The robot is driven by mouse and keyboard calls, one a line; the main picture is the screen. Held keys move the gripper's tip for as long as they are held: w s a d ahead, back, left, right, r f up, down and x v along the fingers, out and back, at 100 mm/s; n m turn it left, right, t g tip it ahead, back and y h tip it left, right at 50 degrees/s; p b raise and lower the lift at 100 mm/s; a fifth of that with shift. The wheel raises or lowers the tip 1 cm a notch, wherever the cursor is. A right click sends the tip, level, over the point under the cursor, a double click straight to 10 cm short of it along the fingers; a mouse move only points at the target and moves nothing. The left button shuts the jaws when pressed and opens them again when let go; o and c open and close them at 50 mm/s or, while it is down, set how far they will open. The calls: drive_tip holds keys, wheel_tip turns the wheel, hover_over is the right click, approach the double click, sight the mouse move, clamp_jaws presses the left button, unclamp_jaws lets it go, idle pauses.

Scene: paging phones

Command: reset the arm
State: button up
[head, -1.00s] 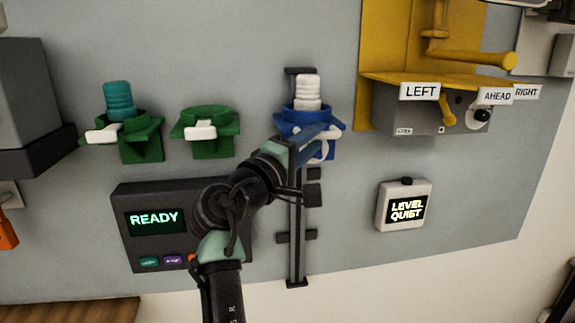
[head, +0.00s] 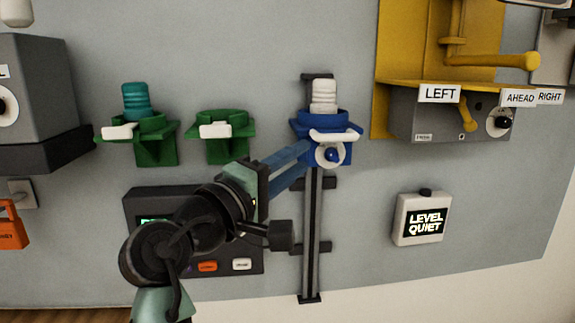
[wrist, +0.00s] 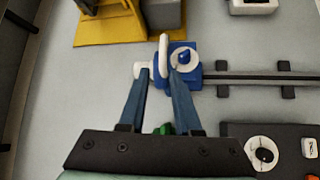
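My gripper (head: 300,152) has two blue fingers and stands just left of and in front of the blue holder (head: 316,125) in the head view. The holder carries a white ribbed cylinder (head: 323,95), a white lever (head: 333,136) and a round white dial with a blue knob (head: 330,154). In the wrist view the fingertips (wrist: 158,74) are apart, close to the white lever (wrist: 163,54) and the blue holder (wrist: 188,72). I see nothing clamped between them. Whether a finger touches the lever I cannot tell.
A dark slotted rail (head: 311,235) runs below the holder. Two green holders (head: 222,137) are to the left, a dark console (head: 140,205) below them. A yellow shelf (head: 400,83) with LEFT and AHEAD signs is upper right. A LEVEL QUIET box (head: 421,218) is lower right.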

drive_tip(key=s+a+r+m+t+y+b, duration=0.1)
drive_tip(key=s+a+r+m+t+y, duration=0.1)
drive_tip(key=s+r+t+y, duration=0.4)
drive_tip(key=s+a+r+m+t+y+b, duration=0.1)
drive_tip(key=s+a+r+m+t+y, duration=0.2)
drive_tip(key=s, duration=1.2)
wheel_tip(320, 180, up, 5)
drive_tip(key=m+t+y, duration=0.2)
drive_tip(key=t+y, duration=0.2)
drive_tip(key=shift+a+m, duration=0.25)
drive_tip(key=shift+m, duration=0.05)
drive_tip(key=shift+f, duration=0.1)
